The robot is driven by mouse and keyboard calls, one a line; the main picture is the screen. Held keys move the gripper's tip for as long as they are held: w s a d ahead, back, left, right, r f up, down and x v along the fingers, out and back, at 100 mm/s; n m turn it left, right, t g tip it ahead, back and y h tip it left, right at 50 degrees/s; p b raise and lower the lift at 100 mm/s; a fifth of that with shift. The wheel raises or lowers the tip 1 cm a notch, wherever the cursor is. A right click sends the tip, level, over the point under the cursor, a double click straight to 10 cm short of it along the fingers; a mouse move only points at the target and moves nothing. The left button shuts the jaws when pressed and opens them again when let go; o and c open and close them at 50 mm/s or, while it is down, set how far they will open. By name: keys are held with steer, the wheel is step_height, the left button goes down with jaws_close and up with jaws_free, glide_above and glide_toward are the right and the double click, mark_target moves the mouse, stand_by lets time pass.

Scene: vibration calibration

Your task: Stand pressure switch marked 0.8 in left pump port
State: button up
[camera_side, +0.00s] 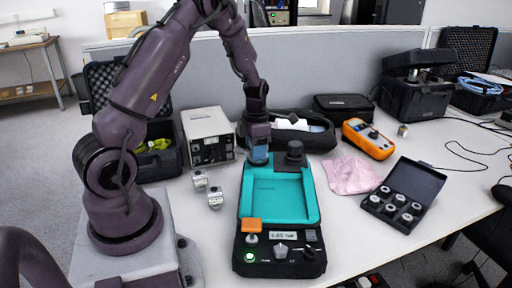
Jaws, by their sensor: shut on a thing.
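The teal and black pump unit (314,212) stands in the middle of the table. A black round knob-like piece (295,154) stands on its back right corner. My gripper (258,152) points down over its back left corner and is shut on a small piece there. That piece is mostly hidden by the fingers, so its 0.8 mark cannot be read and I cannot tell whether it is the pressure switch. The left port is hidden beneath my gripper; whether the piece is in it or above it cannot be told. Two small silver fittings (215,198) stand left of the unit.
An open black case (416,182) with several round silver-topped pieces lies at right. A pink cloth (350,174) and orange multimeter (368,139) lie nearer the unit. A grey instrument box (207,124) and black pouch (317,137) stand close behind. The front right table is clear.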

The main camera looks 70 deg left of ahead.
steer(key=shift+d+f, duration=0.15)
steer(key=shift+f, duration=0.5)
stand_by(0.6)
steer(key=o, duration=1.1)
steer(key=shift+o, duration=0.4)
step_height(320, 180, up, 14)
